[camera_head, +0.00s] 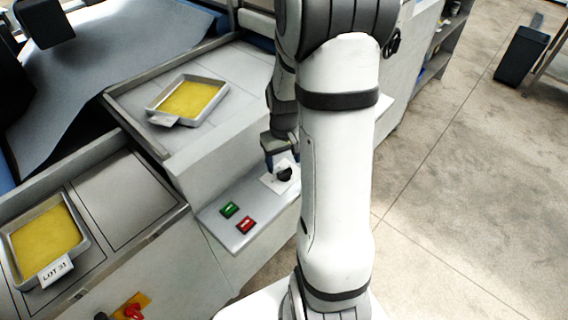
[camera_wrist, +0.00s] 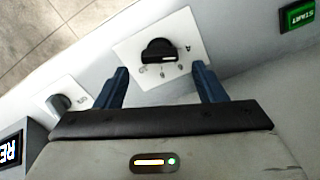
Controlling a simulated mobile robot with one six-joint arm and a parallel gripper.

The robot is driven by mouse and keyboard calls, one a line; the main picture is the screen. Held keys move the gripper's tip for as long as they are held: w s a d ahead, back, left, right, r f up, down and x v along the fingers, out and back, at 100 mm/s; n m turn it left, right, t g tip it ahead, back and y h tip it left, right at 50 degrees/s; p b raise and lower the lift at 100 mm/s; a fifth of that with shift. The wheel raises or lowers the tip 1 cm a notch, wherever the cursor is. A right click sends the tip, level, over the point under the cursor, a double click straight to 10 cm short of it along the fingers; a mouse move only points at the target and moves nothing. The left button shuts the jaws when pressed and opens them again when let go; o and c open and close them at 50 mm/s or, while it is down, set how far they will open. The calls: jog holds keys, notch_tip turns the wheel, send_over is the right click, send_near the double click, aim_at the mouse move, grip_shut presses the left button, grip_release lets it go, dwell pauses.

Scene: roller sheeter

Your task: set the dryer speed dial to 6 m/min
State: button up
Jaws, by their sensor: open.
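The black dial knob (camera_wrist: 159,51) sits on a white plate (camera_wrist: 188,25) with small markings, on the grey control panel. In the wrist view the knob is beyond and between the two blue fingertips of my gripper (camera_wrist: 161,80), which are apart with nothing between them. A pale line shows on the knob; the markings are too small to read for sure. In the head view the dark knob (camera_head: 284,174) shows on its white plate, just below my gripper (camera_head: 277,158). My arm hides what lies to the right.
A green button (camera_head: 229,210) and a red button (camera_head: 246,225) are left of the dial. A second knob (camera_wrist: 58,104) and a display (camera_wrist: 10,150) are at the wrist view's left. Trays (camera_head: 153,110) (camera_head: 83,236) hold yellow sheets.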

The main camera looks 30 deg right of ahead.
aim_at(285, 166)
jog(key=shift+f, duration=1.55)
jog(key=shift+c, duration=0.2)
jog(key=c, duration=0.9)
jog(key=shift+c, duration=0.2)
jog(key=shift+m, duration=0.3)
jog(key=m+b, duration=0.2)
jog(key=m, duration=0.2)
jog(key=shift+d+f, duration=0.1)
jog(key=shift+m+b, duration=0.7)
jog(key=shift+m, duration=1.3)
